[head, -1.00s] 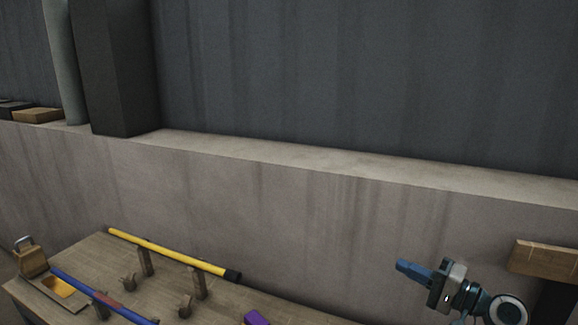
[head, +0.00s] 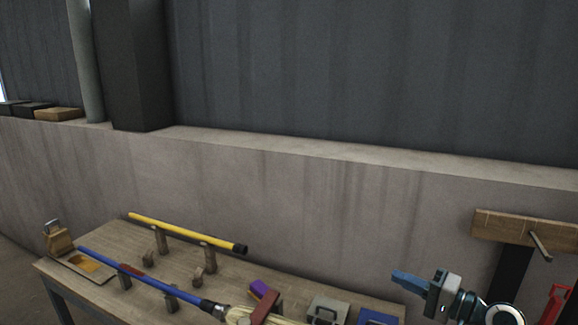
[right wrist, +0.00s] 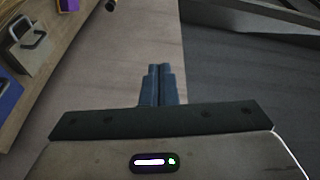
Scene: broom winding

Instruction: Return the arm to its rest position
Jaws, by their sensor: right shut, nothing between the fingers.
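My right gripper (head: 398,276) is in the lower right of the head view, its blue fingers pointing left. It is shut and empty, and appears off the table's right end. In the right wrist view its blue fingers (right wrist: 158,72) lie together with nothing between them. My left gripper is out of view.
A purple block (head: 262,291), a grey box with a handle (head: 327,311) and a blue box (head: 378,318) are at the table's right end. A wooden beam on a dark post (head: 510,228) and a red object (head: 553,303) stand at the right. A concrete wall (head: 330,190) runs behind.

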